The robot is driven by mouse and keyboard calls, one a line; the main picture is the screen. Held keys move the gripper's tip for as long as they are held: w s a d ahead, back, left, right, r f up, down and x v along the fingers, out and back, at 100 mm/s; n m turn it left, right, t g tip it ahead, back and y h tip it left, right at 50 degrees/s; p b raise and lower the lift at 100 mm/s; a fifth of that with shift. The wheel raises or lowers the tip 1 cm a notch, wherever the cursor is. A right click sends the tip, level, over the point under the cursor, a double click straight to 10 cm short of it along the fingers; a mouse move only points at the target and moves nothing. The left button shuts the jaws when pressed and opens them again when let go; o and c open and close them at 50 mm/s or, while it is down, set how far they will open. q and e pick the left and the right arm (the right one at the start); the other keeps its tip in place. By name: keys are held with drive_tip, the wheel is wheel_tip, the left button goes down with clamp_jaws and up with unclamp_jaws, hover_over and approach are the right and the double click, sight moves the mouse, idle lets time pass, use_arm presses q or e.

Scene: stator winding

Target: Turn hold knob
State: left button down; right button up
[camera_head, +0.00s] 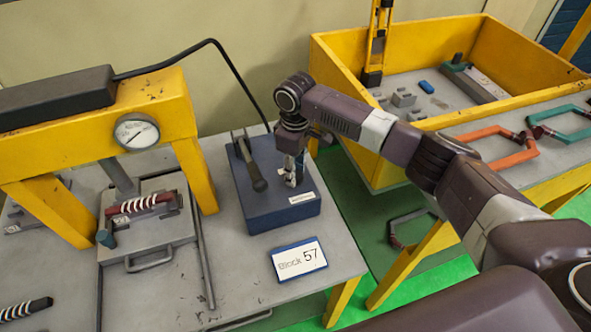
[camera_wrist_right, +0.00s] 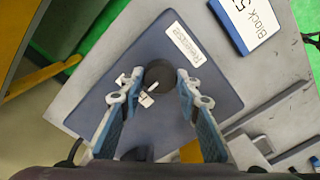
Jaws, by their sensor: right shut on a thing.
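A blue control box (camera_head: 254,207) stands on the grey table. A round black knob (camera_wrist_right: 160,72) with a white pointer mark sits on its top face, beside a white label (camera_wrist_right: 187,45) whose small text is hard to read. My right gripper (camera_head: 292,178) points down at the box's right part, and its fingers mostly hide the knob in the head view. In the right wrist view, the fingertips of my right gripper (camera_wrist_right: 157,85) are on either side of the knob, shut on it. My left gripper is not in view.
A black lever (camera_head: 250,165) stands on the box's left part. A "Block 57" sign (camera_head: 299,260) lies in front. A yellow press frame (camera_head: 90,135) with a gauge (camera_head: 136,131) is at left. A yellow-walled bin (camera_head: 350,117) stands at right.

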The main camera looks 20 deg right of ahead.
drive_tip(key=o, duration=1.2)
drive_tip(key=shift+c, duration=0.2)
wheel_tip(320, 180, up, 12)
